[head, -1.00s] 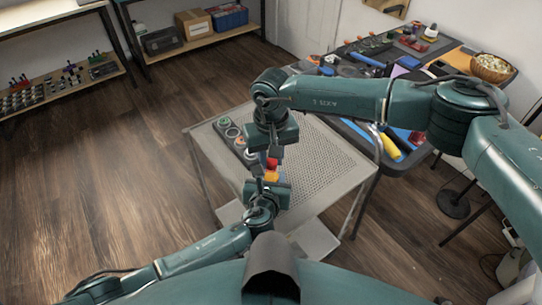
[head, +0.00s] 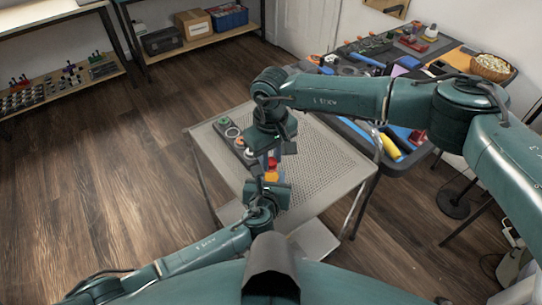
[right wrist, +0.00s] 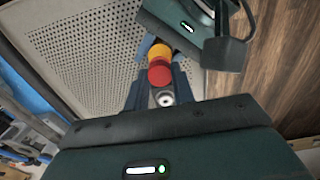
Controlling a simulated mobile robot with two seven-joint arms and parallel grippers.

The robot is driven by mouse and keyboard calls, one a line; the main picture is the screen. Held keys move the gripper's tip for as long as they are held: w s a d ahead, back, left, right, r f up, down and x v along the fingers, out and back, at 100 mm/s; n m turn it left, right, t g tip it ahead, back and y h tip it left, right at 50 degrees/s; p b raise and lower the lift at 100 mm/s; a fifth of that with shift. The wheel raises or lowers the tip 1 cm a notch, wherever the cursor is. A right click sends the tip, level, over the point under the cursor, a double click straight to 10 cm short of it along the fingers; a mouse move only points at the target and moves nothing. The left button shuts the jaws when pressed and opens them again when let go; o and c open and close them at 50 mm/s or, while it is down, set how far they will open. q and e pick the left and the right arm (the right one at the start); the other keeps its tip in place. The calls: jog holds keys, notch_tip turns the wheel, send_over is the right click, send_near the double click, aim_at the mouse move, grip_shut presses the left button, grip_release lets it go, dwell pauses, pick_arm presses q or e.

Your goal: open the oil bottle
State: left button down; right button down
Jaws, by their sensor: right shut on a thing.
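The oil bottle shows as an orange body (right wrist: 160,51) with a red part (right wrist: 159,73) at its end, held above the perforated table. In the head view its orange body (head: 271,177) sits between my two grippers. My right gripper (head: 273,156) comes from above and is shut on the red end; in the right wrist view its fingers (right wrist: 160,80) flank the red part. A small pale metallic round piece (right wrist: 165,99) shows between those fingers. My left gripper (head: 268,182) comes from below, with its fingers around the orange body. Much of the bottle is hidden by the grippers.
The grey perforated table (head: 330,165) has free room on its right side. A dark tray with round parts (head: 226,130) lies along its left edge. Behind it stands a dark workbench (head: 425,150) crowded with tools and a basket (head: 491,67).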

aim_at(271, 161)
jog(key=shift+r, duration=1.05)
jog(key=shift+r, duration=2)
pick_arm(q)
jog(key=c, duration=0.8)
grip_release()
jog(key=shift+c, duration=0.2)
jog(key=shift+s, duration=0.1)
